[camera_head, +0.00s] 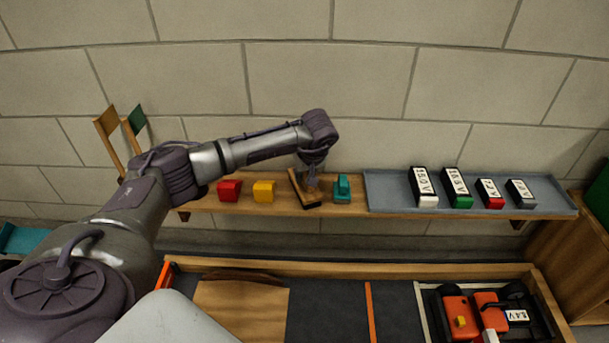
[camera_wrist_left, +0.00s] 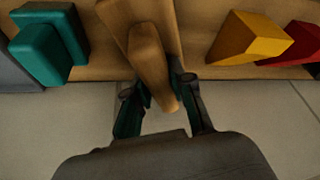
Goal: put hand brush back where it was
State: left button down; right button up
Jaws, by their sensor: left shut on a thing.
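The hand brush (camera_head: 300,190), with a wooden body and a dark lower side, is at the wall shelf (camera_head: 220,207) between a yellow block and a teal block. In the left wrist view its wooden handle (camera_wrist_left: 152,65) runs down between my fingers. My left gripper (camera_head: 312,182) is shut on the handle; its fingers (camera_wrist_left: 160,102) also show in the wrist view. The brush looks tilted in the head view. Whether it touches the shelf I cannot tell. My right gripper does not show.
A yellow block (camera_head: 264,191) and a red block (camera_head: 229,190) stand left of the brush, a teal block (camera_head: 342,189) close on its right. A grey tray (camera_head: 390,190) holds several labelled batteries. Below, a wood-edged bench (camera_head: 400,269) holds an orange car (camera_head: 458,313).

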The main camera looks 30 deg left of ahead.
pick_arm(q)
jog(key=shift+f, duration=0.1)
jog(key=c, duration=1)
grip_release()
